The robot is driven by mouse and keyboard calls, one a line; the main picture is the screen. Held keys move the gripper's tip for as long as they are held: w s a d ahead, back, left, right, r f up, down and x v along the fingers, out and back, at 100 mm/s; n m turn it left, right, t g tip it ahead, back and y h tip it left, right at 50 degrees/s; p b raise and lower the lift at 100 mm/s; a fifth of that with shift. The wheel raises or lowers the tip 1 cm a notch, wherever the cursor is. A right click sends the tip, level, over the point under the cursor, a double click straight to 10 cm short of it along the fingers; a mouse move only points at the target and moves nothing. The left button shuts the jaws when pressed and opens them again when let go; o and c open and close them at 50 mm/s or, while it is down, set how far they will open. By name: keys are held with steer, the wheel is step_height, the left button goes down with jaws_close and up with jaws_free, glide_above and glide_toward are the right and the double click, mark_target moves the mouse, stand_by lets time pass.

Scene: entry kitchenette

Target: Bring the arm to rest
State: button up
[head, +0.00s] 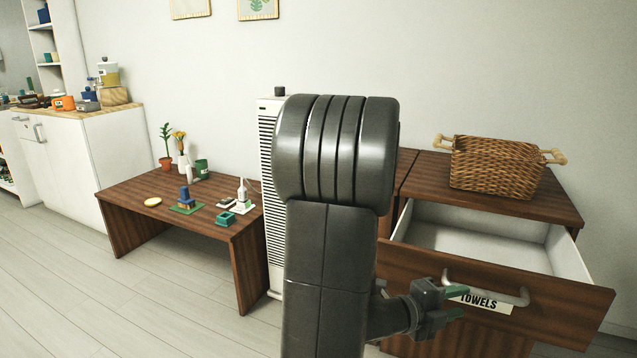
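My arm rises through the middle of the head view, with its dark grey links close to the camera. My gripper (456,303) is at the lower right, in front of the drawer front, near the left end of the handle (523,297). Its two green-tipped fingers are apart and I see nothing between them. I cannot tell whether it touches the handle or drawer. The drawer (567,309) is pulled open and bears a label (480,301) reading "TOWELS". The part of its inside that shows looks empty.
A wicker basket (495,167) stands on the wooden cabinet (557,205). A low table (128,195) with several small items and plants is at the left. A white slatted tower unit (268,150) stands behind my arm. The floor (60,290) at the lower left is clear.

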mark_target(484, 296)
steer(key=b+x, duration=0.1)
steer(key=x, duration=0.9)
steer(key=shift+d+b, duration=0.1)
steer(key=shift+b, duration=0.25)
